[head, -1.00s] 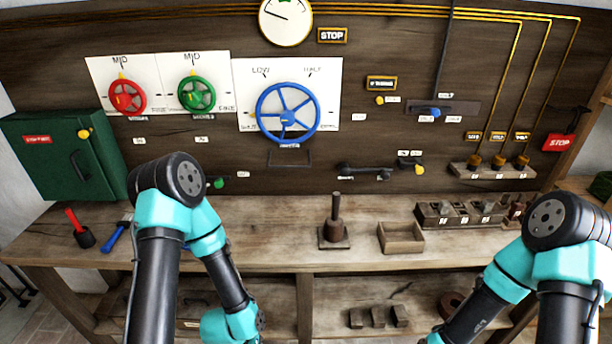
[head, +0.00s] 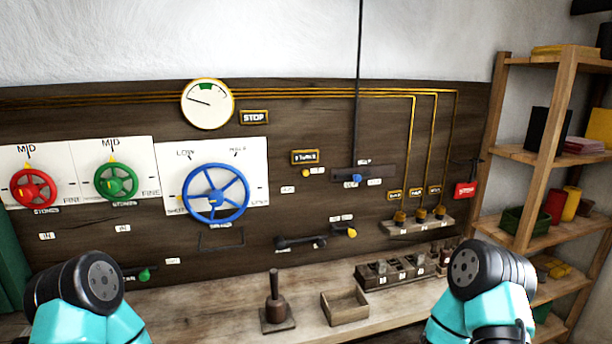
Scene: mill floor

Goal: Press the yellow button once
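A small round yellow knob (head: 305,173) sits on the dark wooden wall panel below a framed sign (head: 305,157). A second yellow piece (head: 351,232) is lower on the panel, near a black crank handle (head: 301,242). I cannot tell which of these is a button. Three brass-coloured knobs (head: 421,214) stand on a small shelf at the right, at the foot of the pipes. Only upper parts of my arms show at the bottom left and bottom right; both grippers are outside the view.
A blue handwheel (head: 216,193), a green one (head: 116,181) and a red one (head: 34,188) are on the panel. A wooden post on a base (head: 275,305) and an open box (head: 345,307) stand on the bench. A wooden shelf rack (head: 545,150) is at the right.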

